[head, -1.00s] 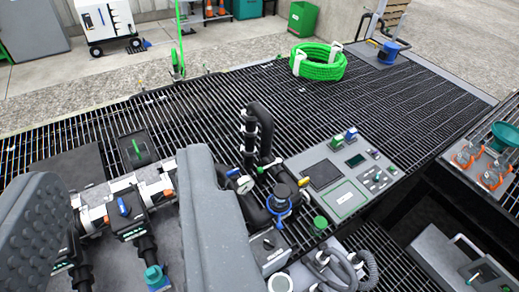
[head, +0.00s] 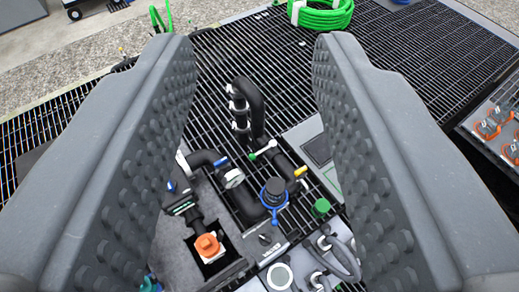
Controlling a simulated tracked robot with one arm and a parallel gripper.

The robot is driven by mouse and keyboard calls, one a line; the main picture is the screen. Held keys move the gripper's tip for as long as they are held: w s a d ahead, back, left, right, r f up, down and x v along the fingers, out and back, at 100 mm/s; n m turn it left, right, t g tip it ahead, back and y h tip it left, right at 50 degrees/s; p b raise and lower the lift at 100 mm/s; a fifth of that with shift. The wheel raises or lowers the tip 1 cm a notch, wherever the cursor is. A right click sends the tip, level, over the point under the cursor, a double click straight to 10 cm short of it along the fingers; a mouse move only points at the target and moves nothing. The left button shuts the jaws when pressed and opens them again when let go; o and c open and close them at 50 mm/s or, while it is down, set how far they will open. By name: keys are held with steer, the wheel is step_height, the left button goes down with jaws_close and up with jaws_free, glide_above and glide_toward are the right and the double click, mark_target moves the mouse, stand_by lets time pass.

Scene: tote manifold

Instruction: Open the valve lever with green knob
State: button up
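A small lever with a green knob (head: 253,156) and a pale arm (head: 266,147) sits on the black pipework, in the middle of the head view. My gripper (head: 256,50) is open and empty, with one large grey ridged finger on each side of the picture. The lever shows between the fingers and beyond them, apart from both. The left finger hides part of the pipework and grating on that side.
Nearby are a blue-tipped lever (head: 221,163), a yellow-tipped lever (head: 300,171), a blue-collared black cap (head: 274,190), an orange fitting (head: 207,244) and a green cap (head: 321,207). A black upright pipe (head: 255,105) rises behind the lever. Open grating (head: 285,75) lies beyond.

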steer(key=w+f+m+g+b, duration=0.3)
steer(key=w+f, duration=0.8)
steer(key=w, duration=0.2)
steer(key=m+g+h+b, duration=0.3)
steer(key=m+g+b, duration=0.5)
steer(key=m+b, duration=0.1)
glide_above(259, 153)
steer(key=s+a, duration=0.3)
steer(key=s, duration=0.2)
step_height(259, 153, down, 49)
steer(key=x, duration=0.4)
steer(key=b+x, duration=0.1)
steer(key=x, duration=0.8)
steer(key=shift+s+a+f+b, duration=0.2)
steer(key=shift+a+f+b, duration=0.15)
steer(key=shift+f, duration=0.05)
